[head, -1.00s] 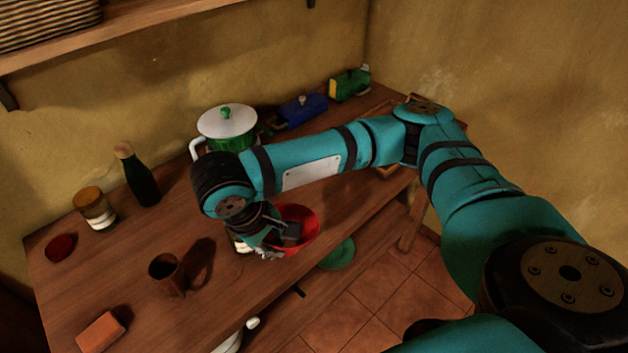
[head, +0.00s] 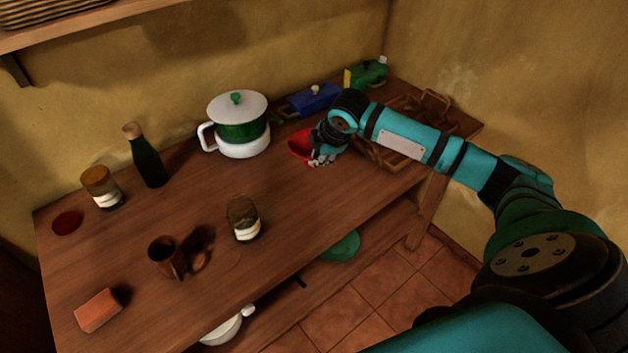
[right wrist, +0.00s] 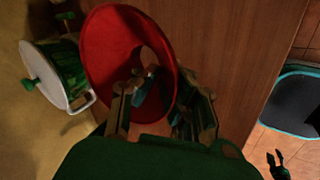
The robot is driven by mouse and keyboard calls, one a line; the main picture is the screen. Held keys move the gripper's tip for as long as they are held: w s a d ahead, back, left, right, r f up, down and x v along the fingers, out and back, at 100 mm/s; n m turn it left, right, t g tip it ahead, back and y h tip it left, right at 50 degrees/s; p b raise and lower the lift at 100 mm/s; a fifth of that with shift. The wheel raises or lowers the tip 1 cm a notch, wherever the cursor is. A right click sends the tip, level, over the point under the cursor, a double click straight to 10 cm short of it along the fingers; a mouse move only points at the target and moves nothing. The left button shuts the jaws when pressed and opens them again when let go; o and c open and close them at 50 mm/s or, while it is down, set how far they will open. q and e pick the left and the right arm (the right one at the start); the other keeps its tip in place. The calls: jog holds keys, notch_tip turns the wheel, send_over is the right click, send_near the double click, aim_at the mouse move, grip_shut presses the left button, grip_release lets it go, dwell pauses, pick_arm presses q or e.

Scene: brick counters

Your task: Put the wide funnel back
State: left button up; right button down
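The wide funnel (head: 301,145) is red and sits in my right gripper (head: 322,160), at the back right part of the counter in the head view. In the right wrist view the funnel (right wrist: 112,62) shows its wide mouth and round opening, with the fingers (right wrist: 160,112) of the right gripper around its lower side. The right gripper is shut on it. I cannot tell how far the funnel is above the wood. My left gripper is outside the head view; a small dark claw, seemingly it (right wrist: 277,163), shows at the lower right of the wrist view.
A wooden rack (head: 378,157) stands right of the funnel. A white-lidded green pot (head: 238,130) and a blue box (head: 314,101) stand behind. A jar (head: 243,220), mug (head: 165,257), bottle (head: 147,163), second jar (head: 102,188) and orange block (head: 98,311) stand to the left.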

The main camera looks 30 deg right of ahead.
notch_tip(320, 180, down, 8)
jog(key=shift+a+f+p, duration=0.1)
jog(key=shift+f+p, duration=0.05)
jog(key=shift+p, duration=0.45)
jog(key=c, duration=1.5)
grip_release()
jog(key=b+v, duration=0.1)
jog(key=v, duration=1.1)
